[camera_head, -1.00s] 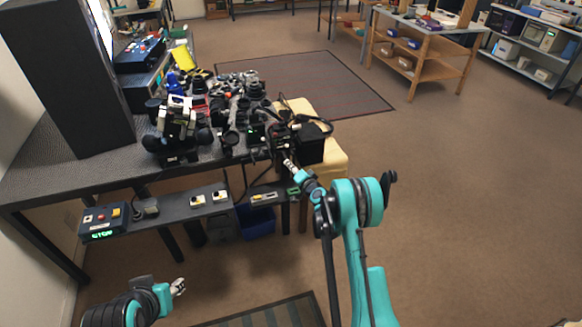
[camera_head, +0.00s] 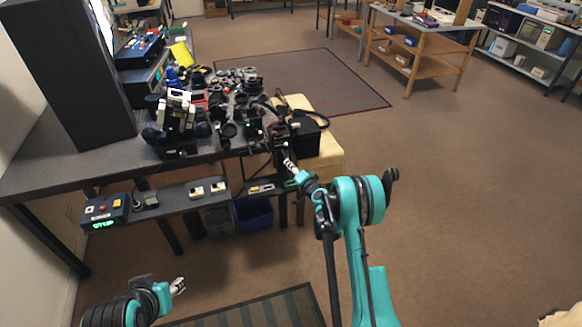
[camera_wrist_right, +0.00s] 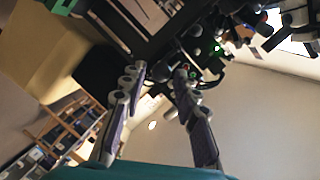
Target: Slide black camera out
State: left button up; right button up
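A dark camera-like body (camera_head: 280,130) is at the right end of the black table among other dark gear. Its exact outline is hard to tell. A black boxy item (camera_head: 307,141) with a looped strap is just right of it, beside the table's end. My right gripper (camera_head: 290,165) is at the table's front right edge, just below these items. In the right wrist view its two fingers (camera_wrist_right: 158,74) are apart with a gap between them, and dark gear lies beyond the tips. Contact cannot be told. My left gripper (camera_head: 178,286) is low at the left, empty, away from the table.
Lenses and small parts crowd the tabletop (camera_head: 60,160). A tall black panel stands at its left. A lower shelf carries a control box (camera_head: 104,212) and small switches. A yellow padded block (camera_head: 328,160) stands right of the table. The floor farther right is clear.

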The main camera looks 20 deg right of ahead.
jog(key=v, duration=0.6)
jog(key=shift+s, duration=0.25)
jog(key=shift+r, duration=0.1)
jog(key=s+a+r+n+g, duration=0.25)
jog(key=s+a+r, duration=0.25)
jog(key=s+r, duration=0.3)
jog(key=s+a+r+n+g, duration=0.2)
jog(key=s+a+r+n, duration=0.2)
jog(key=s+r, duration=0.4)
jog(key=s+d+n+g+h, duration=0.1)
jog(key=s+n+g+h, duration=0.1)
jog(key=s, duration=2.2)
jog(key=shift+s+n+g+h, duration=0.35)
jog(key=shift+n+g, duration=0.2)
jog(key=shift+g, duration=0.4)
